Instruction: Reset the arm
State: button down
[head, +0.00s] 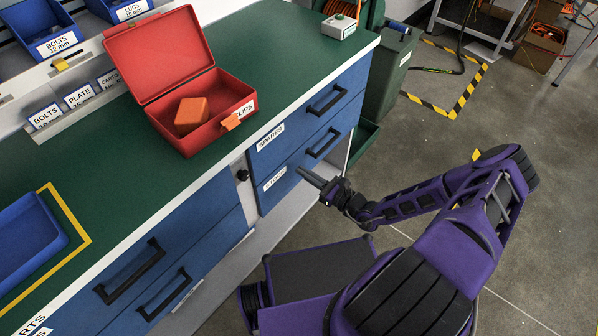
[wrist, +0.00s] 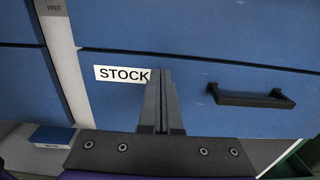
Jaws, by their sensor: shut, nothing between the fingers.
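My gripper (head: 312,178) is at the end of my purple arm, in front of the blue drawers on the right of the bench. Its fingers are together with nothing between them. In the wrist view the closed fingers (wrist: 160,75) point at the front of the drawer labelled STOCK (wrist: 215,100) and cover the edge of its label. Whether the fingertips touch the drawer front cannot be told.
The green bench top (head: 262,52) holds an open red box (head: 200,120) with an orange block (head: 191,115) inside, and a blue tray (head: 25,235). A drawer labelled SPARES (head: 300,125) sits above STOCK. Both look closed. Open floor (head: 430,140) lies to the right.

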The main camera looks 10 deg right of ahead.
jog(key=v, duration=1)
jog(key=shift+p, duration=0.3)
